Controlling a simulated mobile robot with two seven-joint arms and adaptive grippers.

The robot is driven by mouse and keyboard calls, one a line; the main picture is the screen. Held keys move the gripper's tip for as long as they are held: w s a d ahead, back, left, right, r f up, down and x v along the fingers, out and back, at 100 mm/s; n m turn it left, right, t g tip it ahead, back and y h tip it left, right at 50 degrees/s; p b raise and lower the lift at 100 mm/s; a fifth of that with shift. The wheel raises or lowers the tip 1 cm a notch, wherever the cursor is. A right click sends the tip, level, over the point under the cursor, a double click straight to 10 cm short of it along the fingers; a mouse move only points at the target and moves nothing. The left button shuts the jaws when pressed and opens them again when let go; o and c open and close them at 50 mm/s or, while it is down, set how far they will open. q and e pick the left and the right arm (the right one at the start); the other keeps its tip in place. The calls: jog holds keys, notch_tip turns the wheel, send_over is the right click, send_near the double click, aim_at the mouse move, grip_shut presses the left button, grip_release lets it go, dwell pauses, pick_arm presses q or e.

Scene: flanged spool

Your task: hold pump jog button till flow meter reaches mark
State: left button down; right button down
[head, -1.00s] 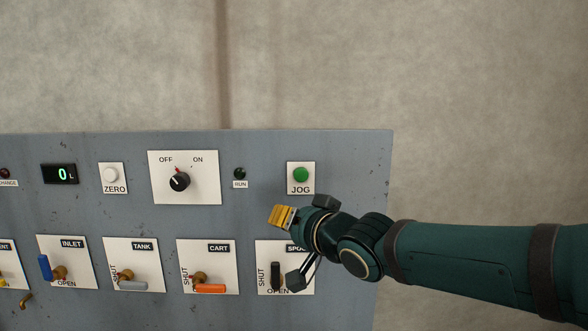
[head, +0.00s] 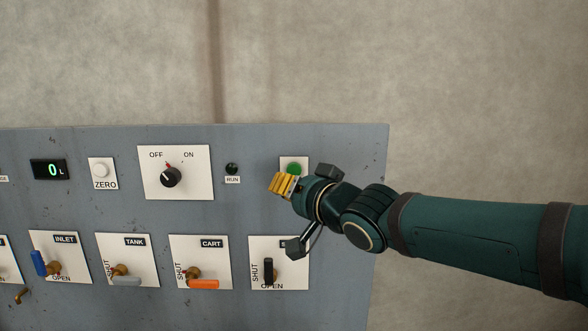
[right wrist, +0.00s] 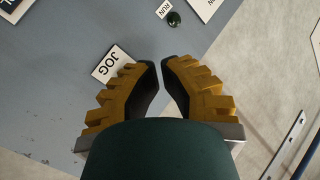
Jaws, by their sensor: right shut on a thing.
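The green JOG button (head: 294,168) is on a white plate at the upper right of the panel. My right gripper (head: 281,184) is just below it and covers the plate's lower part. In the right wrist view, the JOG plate (right wrist: 111,64) shows beside the left finger, and the button is hidden. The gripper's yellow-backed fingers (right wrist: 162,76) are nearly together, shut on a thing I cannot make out. Contact with the button cannot be told. The flow display (head: 48,169) reads 0 L. My left gripper is not in view.
The OFF/ON knob (head: 169,177) has its red mark towards OFF. The RUN lamp (head: 232,169) looks dark. The white ZERO button (head: 100,171) is further left. INLET, TANK, CART and another valve handle (head: 268,270) line the row below, the last close under my right wrist.

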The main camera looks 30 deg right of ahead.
aim_at(294, 170)
jog(key=w+d+p, duration=0.3)
jog(key=w+d, duration=0.1)
jog(key=w, duration=0.2)
jog(key=shift+w, duration=0.15)
jog(key=shift+a, duration=0.1)
dwell(1.3)
jog(key=shift+w+p, duration=0.25)
jog(key=shift+p, duration=0.3)
jog(key=shift+w+d, duration=0.1)
jog(key=shift+d, duration=0.15)
jog(key=shift+w+d+p, duration=0.25)
jog(key=shift+w+p, duration=0.15)
jog(key=shift+p, duration=0.05)
dwell(4.6)
